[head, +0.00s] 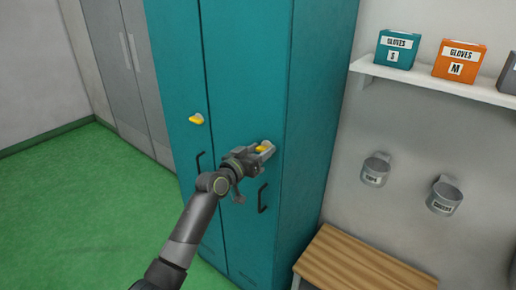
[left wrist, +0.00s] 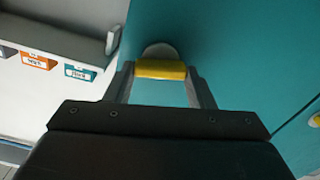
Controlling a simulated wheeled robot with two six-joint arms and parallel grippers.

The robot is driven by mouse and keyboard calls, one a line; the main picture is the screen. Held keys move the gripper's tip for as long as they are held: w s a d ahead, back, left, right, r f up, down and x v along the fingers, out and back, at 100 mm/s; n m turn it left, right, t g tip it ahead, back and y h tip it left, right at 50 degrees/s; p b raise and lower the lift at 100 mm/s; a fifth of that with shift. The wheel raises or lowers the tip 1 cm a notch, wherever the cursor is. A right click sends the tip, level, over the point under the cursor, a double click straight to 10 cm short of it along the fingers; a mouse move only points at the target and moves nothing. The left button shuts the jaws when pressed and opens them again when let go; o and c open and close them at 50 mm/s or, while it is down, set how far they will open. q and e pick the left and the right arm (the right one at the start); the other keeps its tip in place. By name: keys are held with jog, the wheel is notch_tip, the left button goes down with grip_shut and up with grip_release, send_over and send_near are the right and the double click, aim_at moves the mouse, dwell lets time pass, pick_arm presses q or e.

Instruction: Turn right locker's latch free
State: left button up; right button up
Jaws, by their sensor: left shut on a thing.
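The teal locker (head: 245,60) stands in the middle of the head view, with a left and a right door. The right door's yellow latch (head: 263,149) sits between the fingers of my left gripper (head: 264,149), which is shut on it. In the left wrist view the latch (left wrist: 161,69) lies crosswise between the two fingers, in front of its round pale base (left wrist: 160,50). The left door's yellow latch (head: 196,119) is free of any gripper. Both doors look closed. My right gripper is not in view.
Black handles (head: 262,198) are on the doors below the latches. A wooden bench (head: 355,262) stands to the right of the locker. A wall shelf (head: 440,80) holds glove boxes (head: 459,61), with two grey wall cups (head: 375,170) below. Green floor (head: 85,200) is clear at left.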

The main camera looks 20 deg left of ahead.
pick_arm(q)
jog(key=n+p, duration=0.2)
jog(key=n, duration=0.2)
jog(key=shift+n, duration=0.3)
jog(key=n+p, duration=0.1)
jog(key=n, duration=0.2)
jog(key=shift+n+p, duration=0.35)
jog(key=shift+n, duration=0.05)
jog(key=n+p, duration=0.1)
jog(key=n, duration=0.3)
jog(key=shift+a+f+p, duration=0.1)
jog(key=shift+p, duration=0.25)
jog(key=shift+w+n+p, duration=0.1)
jog(key=shift+n+p, duration=0.35)
jog(key=shift+n, duration=0.85)
